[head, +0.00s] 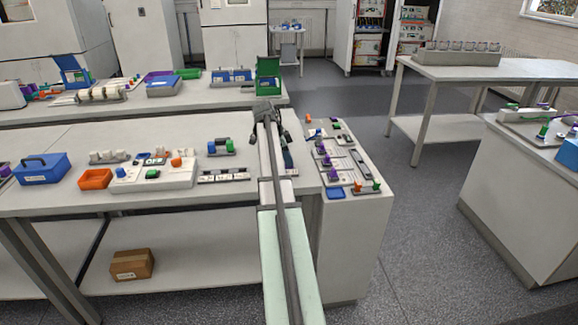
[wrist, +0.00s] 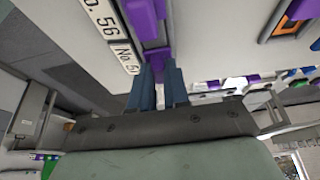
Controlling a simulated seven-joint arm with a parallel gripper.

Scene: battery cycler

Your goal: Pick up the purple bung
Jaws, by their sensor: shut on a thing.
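My gripper (wrist: 158,75) shows in the wrist view with its two blue fingers close together. It is shut on a purple piece, which I take to be the purple bung (wrist: 156,58), at the fingertips. The fingers hide part of it. Another purple part (wrist: 144,18) shows just beyond it, beside a white label strip (wrist: 108,25); I cannot tell whether they touch. In the head view my arm reaches over the bench, and the gripper (head: 288,160) is at the left edge of the narrow side bench. The held piece cannot be made out there.
On the main bench left of my arm are a blue box (head: 42,170), an orange bin (head: 96,179) and a white rack. Open floor (head: 420,230) lies to the right.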

